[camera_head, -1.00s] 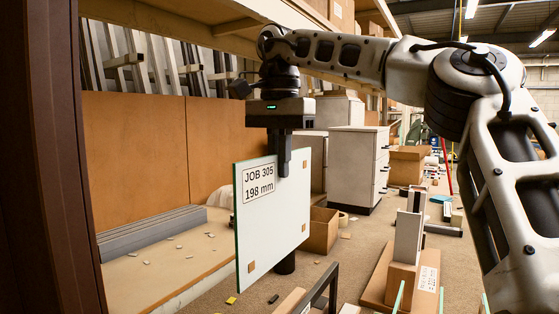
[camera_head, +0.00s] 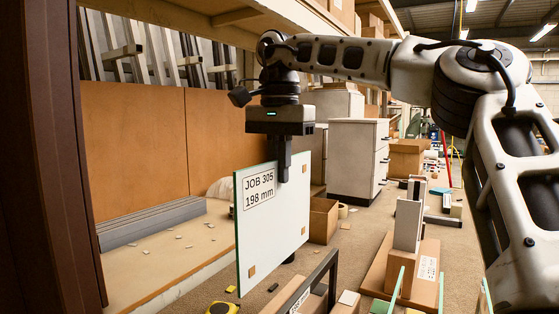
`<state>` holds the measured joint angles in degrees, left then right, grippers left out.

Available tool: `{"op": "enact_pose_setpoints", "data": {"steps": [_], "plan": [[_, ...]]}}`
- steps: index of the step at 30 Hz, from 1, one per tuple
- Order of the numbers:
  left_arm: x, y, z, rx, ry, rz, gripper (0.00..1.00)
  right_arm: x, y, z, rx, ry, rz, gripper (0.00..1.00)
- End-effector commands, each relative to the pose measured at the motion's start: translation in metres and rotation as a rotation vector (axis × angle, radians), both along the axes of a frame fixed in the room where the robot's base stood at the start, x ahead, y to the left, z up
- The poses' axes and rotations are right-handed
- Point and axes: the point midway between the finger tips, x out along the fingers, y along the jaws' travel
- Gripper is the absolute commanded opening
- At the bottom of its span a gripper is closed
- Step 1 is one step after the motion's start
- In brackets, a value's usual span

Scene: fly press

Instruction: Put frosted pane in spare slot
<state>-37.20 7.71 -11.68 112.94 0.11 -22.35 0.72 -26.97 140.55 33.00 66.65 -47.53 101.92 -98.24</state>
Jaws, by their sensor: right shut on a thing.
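A pale, frosted-looking pane (camera_head: 272,232) with a white label reading "JOB 305 198 mm" hangs upright at the middle left. Small tan squares show near its edges. My right gripper (camera_head: 283,170) comes down from above and is shut on the pane's top edge. The pane is held in the air, clear of the things below. Thin green uprights (camera_head: 396,290) stand at the bottom right, cut off by the frame edge; I cannot tell whether they belong to the slots. No spare slot can be made out. My left gripper is not in view.
A dark frame (camera_head: 318,283) stands at the bottom, just right of the pane. A wooden board with a pale upright block (camera_head: 407,225) lies further right. A bench (camera_head: 165,255) with grey strips is at left, a dark post (camera_head: 40,160) nearer. White cabinets (camera_head: 357,160) stand behind.

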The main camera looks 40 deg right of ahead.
Motion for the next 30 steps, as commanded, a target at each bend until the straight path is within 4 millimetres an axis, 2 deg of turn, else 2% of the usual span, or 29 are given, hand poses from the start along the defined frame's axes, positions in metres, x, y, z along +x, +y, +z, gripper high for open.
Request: {"op": "enact_pose_setpoints", "data": {"steps": [30], "plan": [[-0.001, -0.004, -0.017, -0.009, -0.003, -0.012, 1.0, 0.0, 0.0, -0.065, 0.0, -0.003, 0.001, 0.0]]}}
